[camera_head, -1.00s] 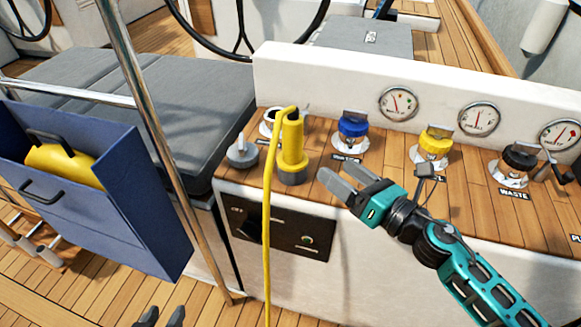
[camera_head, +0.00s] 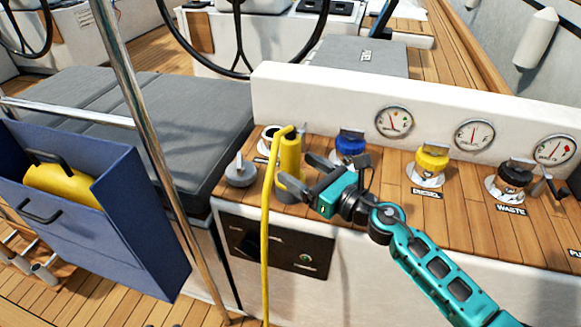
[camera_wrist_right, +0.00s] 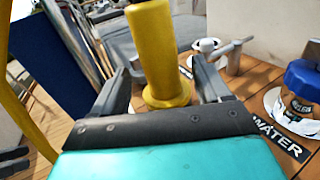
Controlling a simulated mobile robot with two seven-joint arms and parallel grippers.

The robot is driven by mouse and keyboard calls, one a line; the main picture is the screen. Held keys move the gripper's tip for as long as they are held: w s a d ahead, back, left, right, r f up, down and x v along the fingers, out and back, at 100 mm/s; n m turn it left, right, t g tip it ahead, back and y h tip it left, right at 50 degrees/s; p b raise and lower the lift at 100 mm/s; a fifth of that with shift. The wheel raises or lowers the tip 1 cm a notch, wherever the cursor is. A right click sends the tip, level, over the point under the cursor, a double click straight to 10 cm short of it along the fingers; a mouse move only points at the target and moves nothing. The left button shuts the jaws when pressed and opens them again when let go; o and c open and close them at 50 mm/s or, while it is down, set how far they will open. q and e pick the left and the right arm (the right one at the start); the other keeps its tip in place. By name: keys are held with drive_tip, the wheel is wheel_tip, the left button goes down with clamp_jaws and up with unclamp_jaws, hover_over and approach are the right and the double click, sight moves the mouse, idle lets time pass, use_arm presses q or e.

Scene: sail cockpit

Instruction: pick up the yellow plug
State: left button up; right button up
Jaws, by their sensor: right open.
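The yellow plug (camera_head: 289,155) stands upright on the wooden counter, its yellow cable looping over the top and hanging down the front. My right gripper (camera_head: 294,172) is open at the plug's lower part, coming in from the right. In the right wrist view the yellow plug (camera_wrist_right: 154,50) stands between the two spread fingers (camera_wrist_right: 162,72), with gaps visible on both sides. The dark lower part of the plug is partly hidden by a finger in the head view. My left gripper is not in view.
A grey cap (camera_head: 240,172) and an open white-rimmed fitting (camera_head: 270,133) are close to the plug. Blue (camera_head: 350,144), yellow (camera_head: 432,158) and black (camera_head: 515,174) valve caps line the counter. A steel pole (camera_head: 150,150) and blue bag (camera_head: 90,215) stand left.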

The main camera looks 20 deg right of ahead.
sight(298, 168)
drive_tip(key=x, duration=0.3)
drive_tip(key=shift+w+a, duration=0.1)
drive_tip(key=shift+w, duration=0.2)
